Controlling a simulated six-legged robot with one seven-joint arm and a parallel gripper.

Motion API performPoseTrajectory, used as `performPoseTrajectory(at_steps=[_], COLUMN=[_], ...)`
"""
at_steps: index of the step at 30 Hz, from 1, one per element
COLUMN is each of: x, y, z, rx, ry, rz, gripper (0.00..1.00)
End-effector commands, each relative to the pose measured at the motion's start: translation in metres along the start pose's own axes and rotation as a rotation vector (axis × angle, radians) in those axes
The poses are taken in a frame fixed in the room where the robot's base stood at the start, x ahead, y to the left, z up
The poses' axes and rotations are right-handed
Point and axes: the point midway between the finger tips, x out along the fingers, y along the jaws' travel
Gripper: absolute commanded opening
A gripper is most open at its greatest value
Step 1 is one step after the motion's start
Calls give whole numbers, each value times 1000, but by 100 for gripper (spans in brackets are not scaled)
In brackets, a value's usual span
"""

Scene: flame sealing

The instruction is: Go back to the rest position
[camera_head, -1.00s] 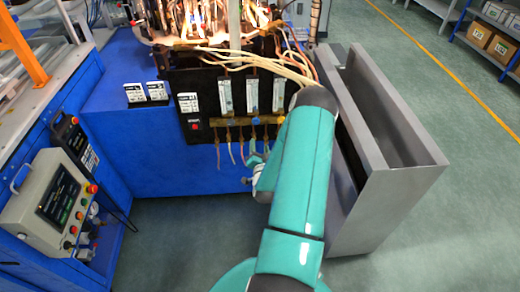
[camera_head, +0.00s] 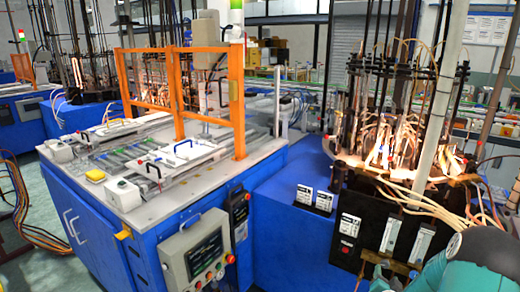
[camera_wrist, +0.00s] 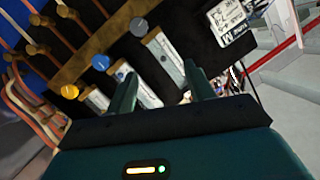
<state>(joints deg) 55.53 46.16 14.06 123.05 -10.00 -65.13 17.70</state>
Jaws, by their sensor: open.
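My gripper (camera_wrist: 160,92) shows in the wrist view with its two dark green fingers apart and nothing between them. Beyond the fingers is the black panel of the sealing machine, with several pale flow meters (camera_wrist: 165,55) and a brass manifold (camera_wrist: 102,42) carrying blue and yellow knobs. I cannot tell how far the fingertips are from the panel. In the head view, part of my teal arm shows at the bottom right corner, in front of the panel. My gripper is out of that view.
The flame machine (camera_head: 395,140) burns at the right, with loose pale hoses beside my arm. A blue workstation (camera_head: 110,235) with an orange frame (camera_head: 237,100) and a control box (camera_head: 196,248) stands at the left. Hoses (camera_wrist: 22,105) hang near the manifold in the wrist view.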

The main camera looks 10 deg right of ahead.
Motion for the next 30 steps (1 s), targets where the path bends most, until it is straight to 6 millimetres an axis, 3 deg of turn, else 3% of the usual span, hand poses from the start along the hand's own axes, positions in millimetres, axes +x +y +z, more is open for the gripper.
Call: performPoseTrajectory(at_steps=[1, 8, 14, 21, 30], x=[-1, -24, -66, -140, -258], y=[-24, -108, -174, -236, -281], z=[-9, -31, -48, -65, -79], rx=[-40, -202, -332, -466, -604], ry=[-34, -212, -346, -493, -672], rz=[-19, -57, -81, -110, -161], gripper=[53, 53, 53, 53, 53])
